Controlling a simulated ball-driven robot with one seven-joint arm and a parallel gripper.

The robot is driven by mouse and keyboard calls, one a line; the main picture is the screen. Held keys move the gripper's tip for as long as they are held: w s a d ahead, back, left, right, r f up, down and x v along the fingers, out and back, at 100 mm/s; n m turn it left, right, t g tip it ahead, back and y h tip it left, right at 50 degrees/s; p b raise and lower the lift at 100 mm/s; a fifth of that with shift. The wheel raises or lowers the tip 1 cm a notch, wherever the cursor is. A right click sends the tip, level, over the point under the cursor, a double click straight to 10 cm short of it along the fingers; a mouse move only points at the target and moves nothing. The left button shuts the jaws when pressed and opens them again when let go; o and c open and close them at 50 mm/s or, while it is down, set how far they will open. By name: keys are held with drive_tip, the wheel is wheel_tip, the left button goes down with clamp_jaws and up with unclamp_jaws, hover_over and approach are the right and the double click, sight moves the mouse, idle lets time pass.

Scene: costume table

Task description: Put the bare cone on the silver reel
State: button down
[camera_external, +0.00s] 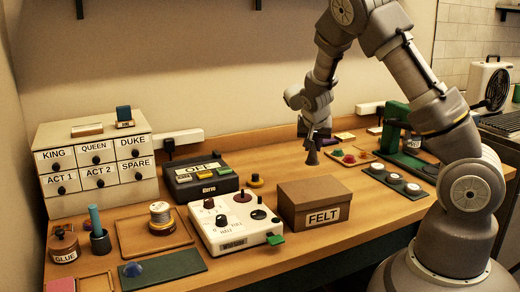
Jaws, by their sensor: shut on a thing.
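My gripper (314,136) is above the table, right of the picture's middle, pointing down. The cone's upper part is hidden by the fingers. My gripper is far to the right of this reel and higher.
A brown FELT box (306,217) and a white control box (208,235) with knobs stand between gripper and reel. Behind are a dark device (190,187) and a labelled drawer cabinet (60,202). A dark strip with pale discs (425,172) and a green machine (394,121) are at right.

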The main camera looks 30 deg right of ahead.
wheel_tip(320, 180, up, 8)
drive_tip(key=shift+f, duration=0.2)
drive_tip(key=s+a+f+n+t+y, duration=0.15)
drive_tip(key=a+n, duration=0.25)
drive_tip(key=a, duration=0.6)
drive_tip(key=s+a+f+n+y, duration=0.1)
drive_tip(key=s+a+n+y, duration=0.2)
drive_tip(key=a, duration=0.8)
drive_tip(key=s+a+r+n+g+y, duration=0.15)
drive_tip(key=s+a+n, duration=0.25)
drive_tip(key=a, duration=0.4)
drive_tip(key=s+a+r+n+g+y, duration=0.15)
drive_tip(key=s+a+n, duration=0.3)
drive_tip(key=a, duration=0.45)
hover_over(156, 206)
drive_tip(key=shift+t+y, duration=0.35)
drive_tip(key=shift+t, duration=0.1)
wheel_tip(156, 206, down, 7)
drive_tip(key=shift+s+d+b, duration=0.1)
drive_tip(key=shift+s+b, duration=0.05)
drive_tip(key=shift+b, duration=0.3)
drive_tip(key=shift+f, duration=0.25)
drive_tip(key=shift+f+b, duration=0.7)
drive_tip(key=shift+f, duration=0.9)
drive_tip(key=c, duration=0.9)
unclamp_jaws()
drive_tip(key=shift+c, duration=0.2)
